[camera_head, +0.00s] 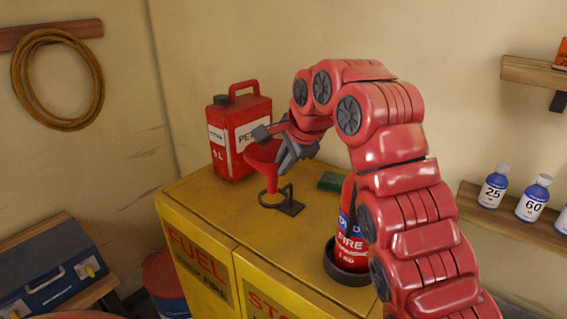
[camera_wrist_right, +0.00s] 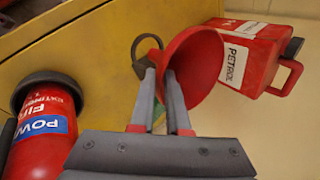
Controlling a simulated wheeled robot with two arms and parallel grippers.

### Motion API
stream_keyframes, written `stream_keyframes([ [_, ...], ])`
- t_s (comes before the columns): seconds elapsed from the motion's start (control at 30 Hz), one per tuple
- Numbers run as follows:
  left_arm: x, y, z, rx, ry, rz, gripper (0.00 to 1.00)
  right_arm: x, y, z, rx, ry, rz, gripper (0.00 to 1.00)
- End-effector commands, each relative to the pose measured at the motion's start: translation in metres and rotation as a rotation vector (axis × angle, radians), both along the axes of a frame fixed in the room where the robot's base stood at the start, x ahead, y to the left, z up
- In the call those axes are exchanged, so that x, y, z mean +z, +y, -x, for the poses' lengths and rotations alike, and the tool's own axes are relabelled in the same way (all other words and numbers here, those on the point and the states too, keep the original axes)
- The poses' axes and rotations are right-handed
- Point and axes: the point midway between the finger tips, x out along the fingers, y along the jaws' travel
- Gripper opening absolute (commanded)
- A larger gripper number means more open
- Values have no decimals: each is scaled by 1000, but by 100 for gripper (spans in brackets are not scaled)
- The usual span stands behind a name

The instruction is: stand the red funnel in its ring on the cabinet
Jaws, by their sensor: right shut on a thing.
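The red funnel (camera_head: 263,153) is above the yellow cabinet (camera_head: 215,205), wide mouth up and spout pointing down. My right gripper (camera_head: 281,143) is shut on its rim side. In the right wrist view the two fingers (camera_wrist_right: 161,80) reach the near edge of the funnel (camera_wrist_right: 203,62). The dark ring on its stand (camera_head: 288,205) is on the cabinet top, directly below the funnel. The spout end is at or just over the ring; I cannot tell whether it is inside. The ring (camera_wrist_right: 142,66) is partly hidden by a finger in the wrist view. My left gripper is not in view.
A red petrol can (camera_head: 240,137) stands close behind the funnel on the left. A green block (camera_head: 330,181) lies on the cabinet to the right. A fire extinguisher (camera_head: 349,250) stands in a dark holder at the front right, partly behind my right arm.

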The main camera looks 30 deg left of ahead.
Motion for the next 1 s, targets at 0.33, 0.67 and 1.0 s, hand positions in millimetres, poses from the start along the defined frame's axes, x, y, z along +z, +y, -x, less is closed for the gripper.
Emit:
stream_keyframes([
  [0.33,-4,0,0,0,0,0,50,-5,0,0,-1,0,-1,0],
  [0.67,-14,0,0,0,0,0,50,-15,0,0,-1,0,-1,0],
  [1.0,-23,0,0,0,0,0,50,-25,0,0,-1,0,-1,0],
])
